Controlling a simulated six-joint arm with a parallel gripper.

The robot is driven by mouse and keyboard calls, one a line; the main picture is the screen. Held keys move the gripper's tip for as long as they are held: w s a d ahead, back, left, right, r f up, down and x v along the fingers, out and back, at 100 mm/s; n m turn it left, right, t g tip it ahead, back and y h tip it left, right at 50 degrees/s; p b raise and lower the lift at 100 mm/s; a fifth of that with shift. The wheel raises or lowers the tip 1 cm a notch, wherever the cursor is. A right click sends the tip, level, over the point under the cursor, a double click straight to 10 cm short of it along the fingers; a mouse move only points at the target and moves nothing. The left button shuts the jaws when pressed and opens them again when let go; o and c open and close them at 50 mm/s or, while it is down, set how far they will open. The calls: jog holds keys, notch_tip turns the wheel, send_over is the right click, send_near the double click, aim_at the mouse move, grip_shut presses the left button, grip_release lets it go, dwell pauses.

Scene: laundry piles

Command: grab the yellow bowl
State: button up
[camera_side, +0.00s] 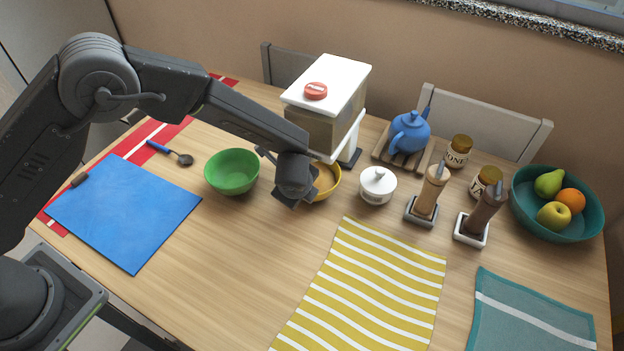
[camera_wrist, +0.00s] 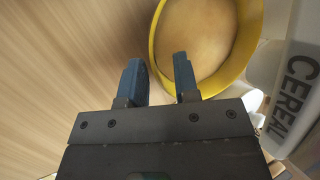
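The yellow bowl (camera_side: 328,183) stands upright on the wooden table, partly hidden behind my gripper in the side view. In the wrist view the yellow bowl (camera_wrist: 248,40) is at the top right, and it looks empty. My gripper (camera_wrist: 159,72) is open, with a gap between its two blue-grey fingers. The right finger overlaps the bowl's near rim in the picture, and the left finger is over bare table. I cannot tell whether the finger touches the rim. In the side view my gripper (camera_side: 279,200) is low at the bowl's left side.
A green bowl (camera_side: 232,173) is left of my gripper. The cereal container (camera_side: 330,100) stands close behind the yellow bowl, and a white lidded pot (camera_side: 378,186) stands to its right. A yellow striped cloth (camera_side: 365,290) lies in front. Bare table (camera_side: 240,260) is front left.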

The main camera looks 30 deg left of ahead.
jog(key=x, duration=0.4)
jog(key=shift+f, duration=0.1)
jog(key=shift+c, duration=0.3)
grip_shut()
